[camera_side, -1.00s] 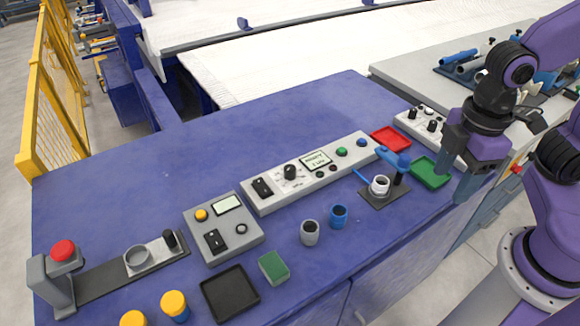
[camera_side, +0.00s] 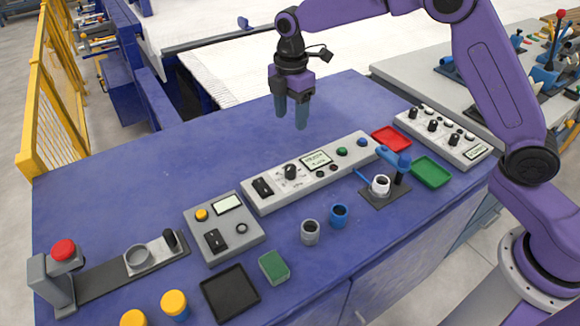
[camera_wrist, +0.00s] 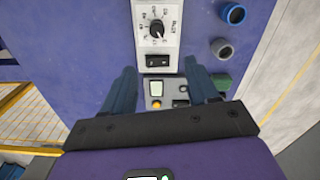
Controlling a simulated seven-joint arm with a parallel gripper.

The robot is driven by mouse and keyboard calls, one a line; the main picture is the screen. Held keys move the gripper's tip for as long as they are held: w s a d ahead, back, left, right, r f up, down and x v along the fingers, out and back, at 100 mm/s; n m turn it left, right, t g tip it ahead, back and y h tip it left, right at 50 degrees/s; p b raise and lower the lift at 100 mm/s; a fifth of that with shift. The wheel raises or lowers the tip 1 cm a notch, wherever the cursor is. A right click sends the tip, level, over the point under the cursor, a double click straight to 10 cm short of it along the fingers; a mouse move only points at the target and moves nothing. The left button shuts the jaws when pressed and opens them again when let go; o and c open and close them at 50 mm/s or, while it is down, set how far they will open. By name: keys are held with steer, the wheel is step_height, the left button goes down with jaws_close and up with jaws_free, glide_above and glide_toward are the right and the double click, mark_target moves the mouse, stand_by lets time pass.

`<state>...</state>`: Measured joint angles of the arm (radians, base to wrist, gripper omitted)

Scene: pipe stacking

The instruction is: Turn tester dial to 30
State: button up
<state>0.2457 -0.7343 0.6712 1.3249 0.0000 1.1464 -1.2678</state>
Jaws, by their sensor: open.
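The tester (camera_side: 333,168) is a long white panel on the blue bench. Its black dial (camera_side: 290,171) sits between a black rocker switch (camera_side: 262,187) and a small display (camera_side: 316,160), whose text is too small to read. In the wrist view the dial (camera_wrist: 157,28) is at the top centre, with a printed scale around it; its exact reading is unclear. My gripper (camera_side: 291,121) is open and empty, pointing down above the bench behind the tester. In the wrist view its two fingers (camera_wrist: 159,70) reach up below the dial, clear of it.
A grey box (camera_side: 224,229) with a yellow button and switch stands front left of the tester. Grey (camera_side: 310,232) and blue (camera_side: 339,215) cups stand in front. A blue-handled fixture (camera_side: 385,187), red tray (camera_side: 391,138) and green tray (camera_side: 431,171) are right. The bench behind is clear.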

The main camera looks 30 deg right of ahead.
mark_target(290, 167)
steer(key=f, duration=1.7)
steer(key=shift+w+f, duration=0.3)
steer(key=shift+f, duration=0.05)
steer(key=c, duration=1)
